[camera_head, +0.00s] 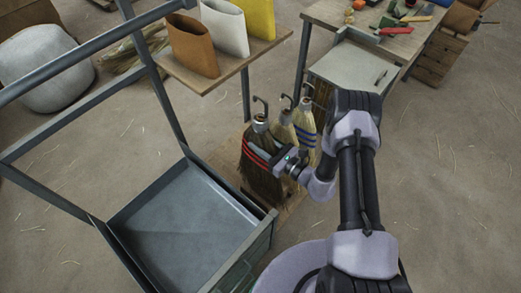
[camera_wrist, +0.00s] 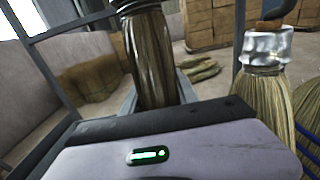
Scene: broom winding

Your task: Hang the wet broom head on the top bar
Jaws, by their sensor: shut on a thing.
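A dark, wet-looking broom head (camera_head: 262,183) with red bands and a metal hook on top stands upright at the left end of a row of broom heads. My gripper (camera_head: 272,156) is shut on its upper part from the right. In the wrist view the held broom head (camera_wrist: 152,62) rises straight ahead, its top cut off by the frame edge; my fingertips are hidden there. The rack's top bar (camera_head: 62,68) runs across the upper left of the head view, apart from the broom head. A grey tray (camera_head: 150,210) sits under the rack.
Paler broom heads (camera_head: 304,125) with hooks stand close to the right of the held one. A shelf (camera_head: 232,62) with brown, white and yellow sleeves is behind. A workbench (camera_head: 400,45) with tools stands at the back right. Floor at right is open.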

